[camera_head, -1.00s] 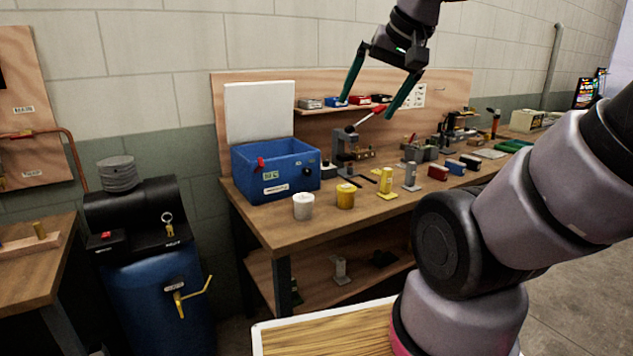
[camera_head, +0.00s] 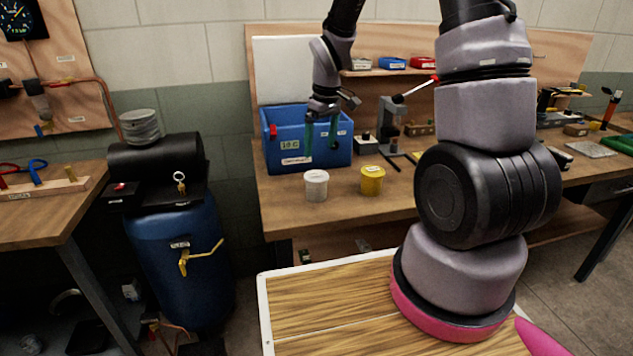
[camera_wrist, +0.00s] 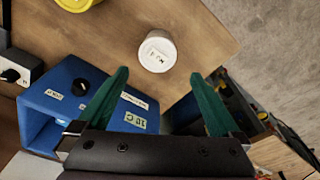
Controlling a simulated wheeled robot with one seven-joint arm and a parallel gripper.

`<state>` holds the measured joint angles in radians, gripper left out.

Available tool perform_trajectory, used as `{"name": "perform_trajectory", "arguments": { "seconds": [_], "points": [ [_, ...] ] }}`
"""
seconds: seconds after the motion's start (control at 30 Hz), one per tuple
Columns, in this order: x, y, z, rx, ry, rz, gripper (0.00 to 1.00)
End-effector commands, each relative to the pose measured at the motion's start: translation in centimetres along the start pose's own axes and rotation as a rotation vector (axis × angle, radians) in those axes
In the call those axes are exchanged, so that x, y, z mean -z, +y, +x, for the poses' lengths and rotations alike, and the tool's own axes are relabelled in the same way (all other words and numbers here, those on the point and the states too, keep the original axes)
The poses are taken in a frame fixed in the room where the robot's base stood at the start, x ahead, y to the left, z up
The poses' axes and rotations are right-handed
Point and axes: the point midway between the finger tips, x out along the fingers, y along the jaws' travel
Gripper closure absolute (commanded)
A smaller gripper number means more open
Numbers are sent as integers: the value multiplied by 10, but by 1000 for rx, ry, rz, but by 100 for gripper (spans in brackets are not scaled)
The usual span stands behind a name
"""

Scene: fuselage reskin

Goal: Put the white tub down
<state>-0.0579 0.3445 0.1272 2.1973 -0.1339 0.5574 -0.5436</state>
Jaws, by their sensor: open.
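The white tub (camera_head: 316,185) stands upright on the workbench near its front left edge. It also shows in the wrist view (camera_wrist: 157,53), lid side toward the camera, beyond the fingertips and between their lines. My gripper (camera_head: 321,145) is open and empty, with its green fingers in front of the blue bin and above and behind the tub. In the wrist view my gripper (camera_wrist: 158,88) has its two green fingers spread wide. Nothing is between them, and they look apart from the tub.
A yellow tub (camera_head: 372,180) stands just right of the white tub. The blue bin (camera_head: 285,148) is behind on the bench (camera_head: 420,203). A blue tank (camera_head: 180,260) stands left of the bench. Bare bench top lies in front of the tubs.

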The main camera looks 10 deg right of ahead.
Motion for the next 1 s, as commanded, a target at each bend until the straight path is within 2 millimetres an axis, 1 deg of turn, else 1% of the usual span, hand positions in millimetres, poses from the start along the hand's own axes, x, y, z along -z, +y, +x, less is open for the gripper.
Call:
{"name": "perform_trajectory", "arguments": {
  "seconds": [0.17,0.3,0.4,0.57,0.83,0.9,1.0],
  "points": [
    [1,-2,23,8,-13,-24,0],
    [0,-2,47,8,-13,-22,0],
    [0,-1,59,8,-12,-21,0],
    [1,0,69,6,-11,-20,0],
    [3,2,108,7,-11,-20,0],
    [2,2,114,7,-11,-20,0],
    [3,3,117,6,-9,-20,0]
  ]
}}
